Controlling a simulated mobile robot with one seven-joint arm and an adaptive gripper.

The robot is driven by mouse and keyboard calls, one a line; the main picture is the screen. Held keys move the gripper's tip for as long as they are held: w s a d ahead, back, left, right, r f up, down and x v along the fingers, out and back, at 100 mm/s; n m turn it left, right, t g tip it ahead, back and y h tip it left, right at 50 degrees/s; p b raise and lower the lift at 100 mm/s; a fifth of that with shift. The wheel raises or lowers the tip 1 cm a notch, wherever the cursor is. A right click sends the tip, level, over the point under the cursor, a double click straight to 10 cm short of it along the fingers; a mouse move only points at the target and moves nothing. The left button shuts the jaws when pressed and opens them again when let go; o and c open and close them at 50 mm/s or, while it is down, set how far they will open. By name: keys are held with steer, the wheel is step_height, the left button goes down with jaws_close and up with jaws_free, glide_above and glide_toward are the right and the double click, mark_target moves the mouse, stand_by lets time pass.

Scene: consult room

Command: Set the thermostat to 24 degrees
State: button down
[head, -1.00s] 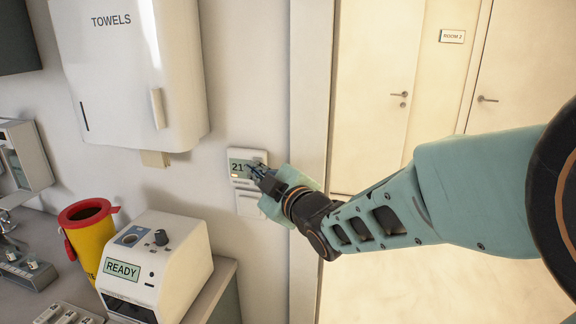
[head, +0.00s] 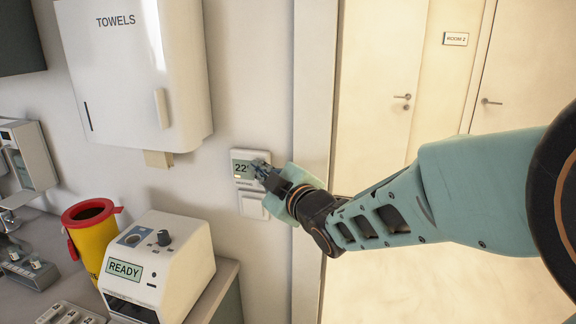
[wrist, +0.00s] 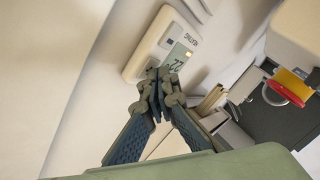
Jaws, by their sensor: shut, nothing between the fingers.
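The thermostat (head: 243,170) is a white wall unit with a greenish display that reads 22. It is mounted on the wall left of the door frame. It also shows in the wrist view (wrist: 151,45), where its display again reads 22. My gripper (head: 262,171) is shut and empty, with its fingertips at the right side of the thermostat and covering part of it. In the wrist view my gripper (wrist: 156,88) has its closed fingertips close to the thermostat's face near the display. I cannot tell whether they touch it.
A white switch plate (head: 254,206) sits just below the thermostat. A towel dispenser (head: 135,75) hangs to the upper left. A device reading READY (head: 165,262) and a yellow bin with a red rim (head: 92,238) stand on the counter. Doors are at the right.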

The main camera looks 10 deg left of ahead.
stand_by(0.3)
steer(key=shift+s+b, duration=0.55)
steer(key=shift+s, duration=0.2)
